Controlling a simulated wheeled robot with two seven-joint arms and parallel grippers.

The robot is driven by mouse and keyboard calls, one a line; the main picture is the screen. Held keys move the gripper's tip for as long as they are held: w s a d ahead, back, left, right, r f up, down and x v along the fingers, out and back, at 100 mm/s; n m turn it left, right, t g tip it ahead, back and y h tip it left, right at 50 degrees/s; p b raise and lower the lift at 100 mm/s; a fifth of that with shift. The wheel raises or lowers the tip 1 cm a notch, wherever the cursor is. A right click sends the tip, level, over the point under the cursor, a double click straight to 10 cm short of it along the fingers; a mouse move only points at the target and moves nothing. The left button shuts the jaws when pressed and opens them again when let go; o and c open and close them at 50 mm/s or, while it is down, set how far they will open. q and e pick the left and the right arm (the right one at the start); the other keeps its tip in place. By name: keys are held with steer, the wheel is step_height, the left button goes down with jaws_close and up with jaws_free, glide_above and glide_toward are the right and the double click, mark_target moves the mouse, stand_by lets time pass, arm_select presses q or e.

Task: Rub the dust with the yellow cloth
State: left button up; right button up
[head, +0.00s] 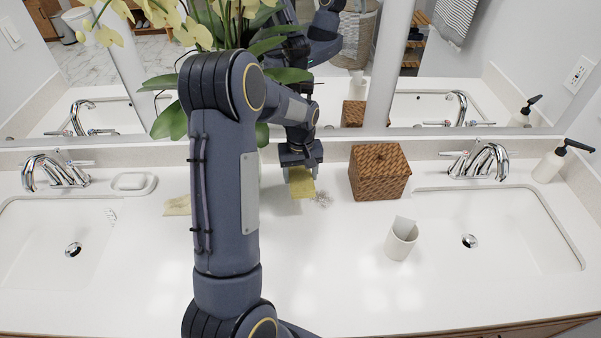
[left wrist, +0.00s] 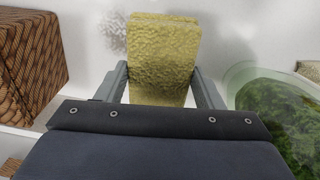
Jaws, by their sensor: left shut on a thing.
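The yellow cloth (head: 301,184) is held in my left gripper (head: 300,160), just above or on the white counter between the two sinks. In the left wrist view the cloth (left wrist: 163,50) stands between the two fingers (left wrist: 162,85), which are shut on it. The dust (head: 322,199) is a small grey-brown speckled patch on the counter, just right of the cloth. It also shows in the left wrist view (left wrist: 117,35) beside the cloth. I cannot tell whether the cloth touches the counter. My right gripper is not in view.
A brown woven box (head: 379,172) stands close right of the dust. A white cup (head: 401,240) stands in front of it. Another yellowish piece (head: 177,205) lies left of my arm. An orchid (head: 170,120) stands behind, by the mirror. The front middle counter is clear.

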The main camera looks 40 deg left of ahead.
arm_select(q)
steer(key=shift+s+f, duration=0.25)
steer(key=shift+f, duration=0.15)
step_height(320, 180, down, 4)
steer(key=shift+w+r+b, duration=0.1)
steer(key=shift+r+b, duration=0.1)
steer(key=shift+b, duration=0.1)
steer(key=shift+f, duration=0.55)
steer(key=shift+f+b, duration=0.9)
steer(key=shift+b, duration=0.05)
